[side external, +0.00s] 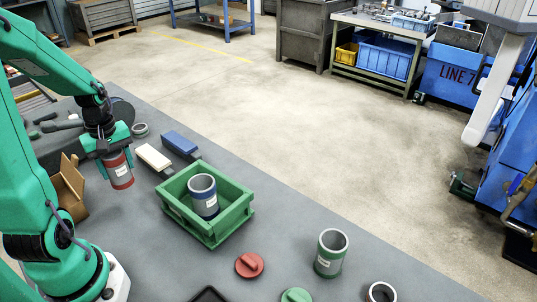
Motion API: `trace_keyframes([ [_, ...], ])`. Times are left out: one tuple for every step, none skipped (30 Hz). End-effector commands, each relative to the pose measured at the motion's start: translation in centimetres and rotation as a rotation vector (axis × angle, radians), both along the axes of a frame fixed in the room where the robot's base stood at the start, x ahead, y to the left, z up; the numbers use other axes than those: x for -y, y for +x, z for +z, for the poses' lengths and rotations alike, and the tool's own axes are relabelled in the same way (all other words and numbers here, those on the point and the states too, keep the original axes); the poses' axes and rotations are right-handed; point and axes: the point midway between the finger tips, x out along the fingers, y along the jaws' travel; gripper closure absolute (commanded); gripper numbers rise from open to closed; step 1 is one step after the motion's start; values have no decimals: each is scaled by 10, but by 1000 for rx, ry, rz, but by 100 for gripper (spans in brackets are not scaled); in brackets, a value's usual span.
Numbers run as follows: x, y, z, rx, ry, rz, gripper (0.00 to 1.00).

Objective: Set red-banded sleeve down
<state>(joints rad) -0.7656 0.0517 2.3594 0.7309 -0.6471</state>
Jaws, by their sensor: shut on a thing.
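The sleeve hangs slightly tilted, left of the green tray. I cannot tell whether its lower end touches the grey table (140,245).
The green tray (180,221) holds a blue-banded sleeve (204,197). A cream block (153,156) and blue block (179,143) lie behind it. A green-banded sleeve (330,253), red knobbed disc (249,265) and green disc (296,296) stand at front right. A brown cardboard piece (70,185) is left.

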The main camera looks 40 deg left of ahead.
Motion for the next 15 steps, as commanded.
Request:
trace_keyframes([
  [-7, -3, -5, -2, -2, 5, 69],
  [-10, -4, -7, -1, -1, 4, 69],
  [-14, -5, -9, -1, -2, 5, 69],
  [-17, -6, -11, -2, -2, 4, 69],
  [-19, -6, -12, -1, -2, 3, 69],
  [-22, -7, -14, 0, -1, 2, 69],
  [-23, -7, -15, 0, 0, 2, 69],
  [-24, -8, -15, 0, 0, 2, 69],
  [-25, -8, -16, 0, 0, 1, 69],
  [-25, -8, -16, 0, 0, 0, 69],
  [-25, -8, -16, 0, 1, 0, 69],
  [-25, -8, -16, 0, 1, 0, 69],
  [-25, -8, -16, 0, 1, 0, 69],
  [-25, -8, -16, 0, 1, 0, 69],
  [-25, -8, -17, 0, 0, 0, 69],
])
